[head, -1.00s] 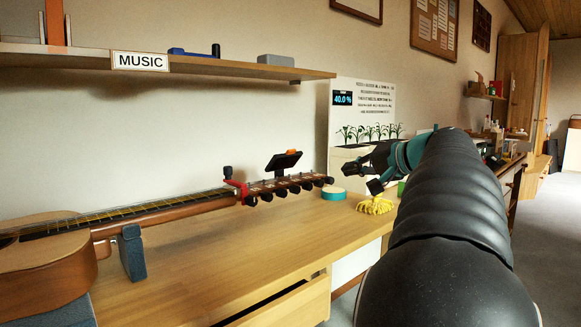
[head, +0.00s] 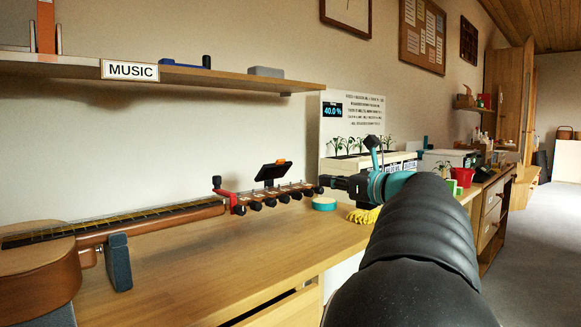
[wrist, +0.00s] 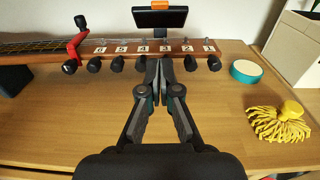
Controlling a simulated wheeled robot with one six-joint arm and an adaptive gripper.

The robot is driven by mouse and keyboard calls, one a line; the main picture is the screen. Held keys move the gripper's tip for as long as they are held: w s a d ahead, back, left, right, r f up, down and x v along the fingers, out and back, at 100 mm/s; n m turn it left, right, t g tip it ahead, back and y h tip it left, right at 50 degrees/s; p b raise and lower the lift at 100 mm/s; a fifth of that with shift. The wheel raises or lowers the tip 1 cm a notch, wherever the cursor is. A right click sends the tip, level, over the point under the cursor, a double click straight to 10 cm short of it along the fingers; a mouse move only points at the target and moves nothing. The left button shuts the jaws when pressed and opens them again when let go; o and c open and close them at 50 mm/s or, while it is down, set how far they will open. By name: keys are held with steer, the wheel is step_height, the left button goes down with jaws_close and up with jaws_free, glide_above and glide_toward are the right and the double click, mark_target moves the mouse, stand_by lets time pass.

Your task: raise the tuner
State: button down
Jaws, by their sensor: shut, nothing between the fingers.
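The tuner (head: 270,172) is a small dark screen on an orange clip, standing on the guitar headstock (head: 290,190); it also shows at the top of the wrist view (wrist: 160,17), screen tilted. My gripper (wrist: 158,66) is shut and empty, its fingertips at the near edge of the headstock among the tuning pegs, below the labels 4 and 3. The tuner lies straight beyond the fingertips, apart from them. In the head view my gripper (head: 323,185) is at the headstock's right end. Whether the fingertips touch a peg, I cannot tell.
A red capo (wrist: 76,45) clamps the neck to the left. A teal round tin (wrist: 246,71) and a yellow stringy bundle (wrist: 280,124) lie to the right. A planter box (head: 362,160) stands behind. The bench front (wrist: 60,130) is clear. A shelf (head: 200,78) hangs above.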

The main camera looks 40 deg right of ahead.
glide_toward(281, 162)
steer(key=w+f, duration=0.3)
steer(key=f, duration=0.1)
steer(key=w+r, duration=0.2)
steer(key=shift+w+a+r, duration=0.2)
steer(key=shift+w, duration=0.2)
steer(key=shift+w+r, duration=0.4)
steer(key=shift+w, duration=0.05)
steer(key=shift+w+a+r+p, duration=0.15)
steer(key=shift+r+p, duration=0.25)
steer(key=shift+p, duration=0.35)
steer(key=shift+f+g, duration=0.1)
steer(key=shift+g, duration=0.2)
steer(key=shift+p, duration=0.45)
